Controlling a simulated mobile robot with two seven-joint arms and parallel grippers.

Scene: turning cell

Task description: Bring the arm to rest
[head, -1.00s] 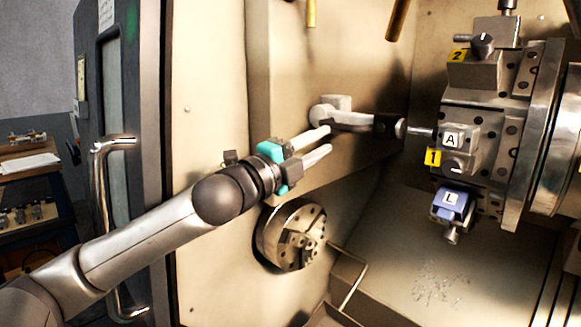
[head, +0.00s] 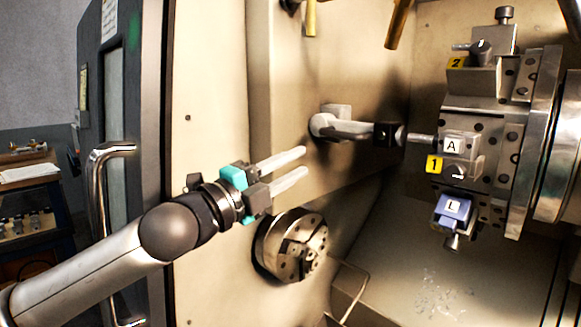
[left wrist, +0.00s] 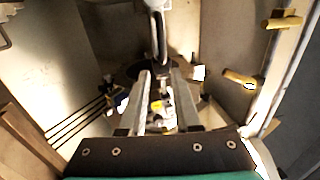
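My left gripper (head: 305,163) reaches in from the left in the head view, in front of the lathe's cream inner wall. Its two pale fingers stand apart with nothing between them. The fingertips are left of the grey jointed arm (head: 350,128) on the wall and do not appear to touch it. In the left wrist view the left gripper (left wrist: 162,75) also shows both fingers with a gap between them. My right gripper is in neither view.
The chuck (head: 292,244) is below the left gripper. The tool turret (head: 478,130), with holders marked A and L, stands at right. Brass-coloured nozzles (head: 398,22) hang from above. The door handle (head: 100,200) is at left, beside a bench (head: 32,205).

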